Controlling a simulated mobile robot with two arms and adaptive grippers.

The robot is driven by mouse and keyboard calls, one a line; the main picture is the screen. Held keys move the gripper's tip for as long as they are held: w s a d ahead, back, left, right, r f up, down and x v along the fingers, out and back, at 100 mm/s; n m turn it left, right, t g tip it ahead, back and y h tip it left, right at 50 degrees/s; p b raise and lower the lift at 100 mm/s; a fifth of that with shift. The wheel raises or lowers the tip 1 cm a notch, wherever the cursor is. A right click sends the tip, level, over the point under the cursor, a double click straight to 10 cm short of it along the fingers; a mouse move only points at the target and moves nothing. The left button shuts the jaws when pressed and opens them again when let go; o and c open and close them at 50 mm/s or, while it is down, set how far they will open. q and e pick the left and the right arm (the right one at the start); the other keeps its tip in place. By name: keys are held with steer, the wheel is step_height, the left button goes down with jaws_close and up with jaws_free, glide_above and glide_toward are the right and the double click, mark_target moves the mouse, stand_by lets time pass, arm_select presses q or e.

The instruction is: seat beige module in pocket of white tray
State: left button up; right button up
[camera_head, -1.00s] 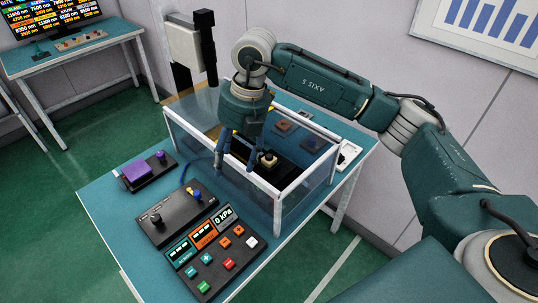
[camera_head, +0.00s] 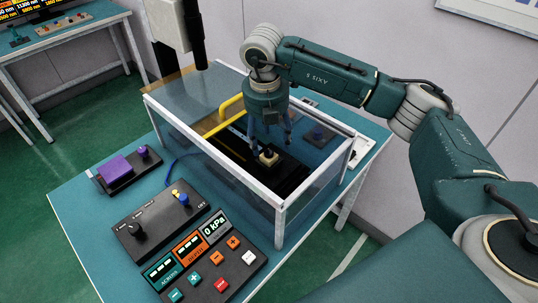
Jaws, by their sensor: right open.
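A small beige module (camera_head: 268,158) sits on a black platform inside a clear-walled enclosure, in the head view. My right gripper (camera_head: 270,142) points down from above, its spread fingers just over and around the module. It is open; whether a finger touches the module cannot be told. A white piece (camera_head: 362,152), perhaps the white tray, shows at the enclosure's right side, mostly hidden by the frame and glass; its pocket cannot be made out. My left gripper is out of view.
The enclosure's white rim (camera_head: 215,155) surrounds the work area. A yellow bar (camera_head: 231,104) stands left of the gripper.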

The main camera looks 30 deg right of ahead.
mark_target(269, 152)
steer(key=shift+f, duration=0.25)
steer(key=f, duration=0.1)
steer(key=f+p, duration=0.1)
steer(key=f, duration=0.1)
steer(key=f+p, duration=0.1)
steer(key=shift+w+d+f, duration=0.15)
steer(key=shift+w+f, duration=0.05)
steer(key=shift+w, duration=0.1)
steer(key=shift+f, duration=0.25)
steer(key=shift+c, duration=1.3)
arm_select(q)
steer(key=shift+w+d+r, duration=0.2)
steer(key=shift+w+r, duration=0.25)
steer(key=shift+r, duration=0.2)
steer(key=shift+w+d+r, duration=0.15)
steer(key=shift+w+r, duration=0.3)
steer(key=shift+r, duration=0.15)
arm_select(e)
steer(key=c, duration=1)
